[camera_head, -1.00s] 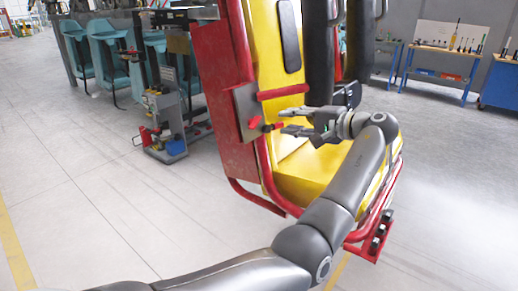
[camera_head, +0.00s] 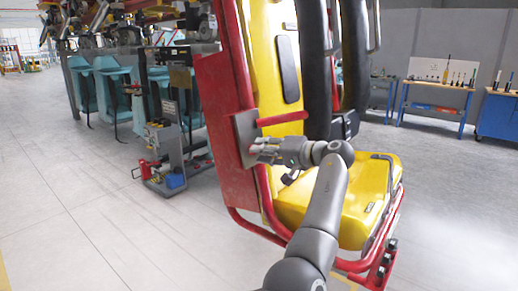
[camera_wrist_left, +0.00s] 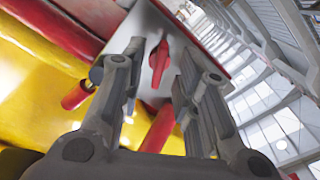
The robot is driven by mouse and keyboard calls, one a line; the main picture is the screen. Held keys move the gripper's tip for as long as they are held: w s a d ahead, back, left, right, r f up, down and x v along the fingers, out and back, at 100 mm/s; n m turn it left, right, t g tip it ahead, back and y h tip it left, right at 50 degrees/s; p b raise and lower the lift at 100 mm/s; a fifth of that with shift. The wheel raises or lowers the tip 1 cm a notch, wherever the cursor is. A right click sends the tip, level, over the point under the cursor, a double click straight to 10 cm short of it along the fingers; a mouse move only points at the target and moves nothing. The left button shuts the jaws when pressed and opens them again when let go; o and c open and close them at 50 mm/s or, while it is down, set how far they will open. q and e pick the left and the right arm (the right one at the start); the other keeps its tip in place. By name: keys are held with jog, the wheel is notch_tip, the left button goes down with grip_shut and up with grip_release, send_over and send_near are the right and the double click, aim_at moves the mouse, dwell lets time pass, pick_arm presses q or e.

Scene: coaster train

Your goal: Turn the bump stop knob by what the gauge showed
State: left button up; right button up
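A red knob (camera_wrist_left: 158,62) sits on a light grey plate (camera_wrist_left: 146,92) in the left wrist view. In the head view the plate (camera_head: 244,130) is fixed to the side of the red and yellow seat, and my gripper hides the knob there. My left gripper (camera_head: 262,149) is at the plate, pointing at it. In the left wrist view its two fingers (camera_wrist_left: 160,72) are apart, one on each side of the knob. I cannot tell whether they touch it. My right gripper is out of view. No gauge can be made out.
A red tube (camera_head: 283,119) crosses just above my gripper. The yellow seat (camera_head: 352,200) and its black restraints (camera_head: 354,60) are close to the right. A tool stand (camera_head: 165,155) is at the left. Open floor (camera_head: 90,220) lies at the lower left.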

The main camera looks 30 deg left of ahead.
pick_arm(q)
jog(key=shift+x, duration=1.1)
grip_shut()
jog(key=m+p, duration=0.4)
jog(key=p, duration=0.1)
jog(key=m+p, duration=0.4)
jog(key=p, duration=0.1)
jog(key=shift+r+p, duration=0.2)
jog(key=shift+p, duration=0.15)
